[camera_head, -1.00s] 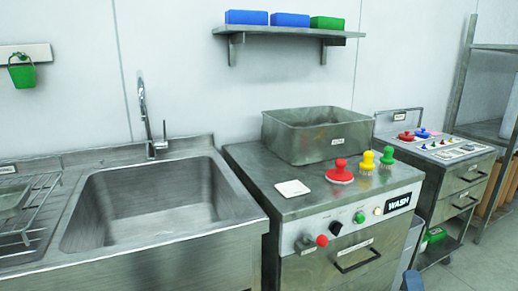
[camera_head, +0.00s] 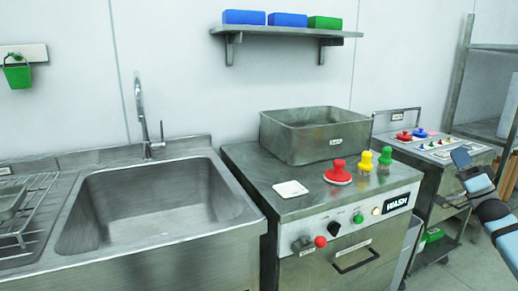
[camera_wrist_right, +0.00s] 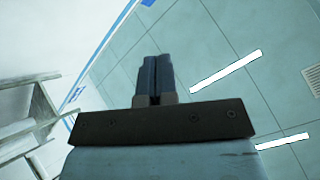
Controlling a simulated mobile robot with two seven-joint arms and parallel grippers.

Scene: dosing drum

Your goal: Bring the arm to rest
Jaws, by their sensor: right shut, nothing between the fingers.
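My right gripper (camera_head: 461,160) shows at the right edge of the head view, raised in front of the control cart. In the right wrist view its two dark fingers (camera_wrist_right: 154,78) are together with nothing between them. My left gripper is not in either view.
A steel sink (camera_head: 150,205) is at the left. Beside it the wash unit (camera_head: 290,205) bears a metal tub (camera_head: 315,150) and red, yellow and green brushes. A control cart (camera_head: 425,190) stands behind my right arm, with a shelf rack (camera_head: 462,80) at the far right.

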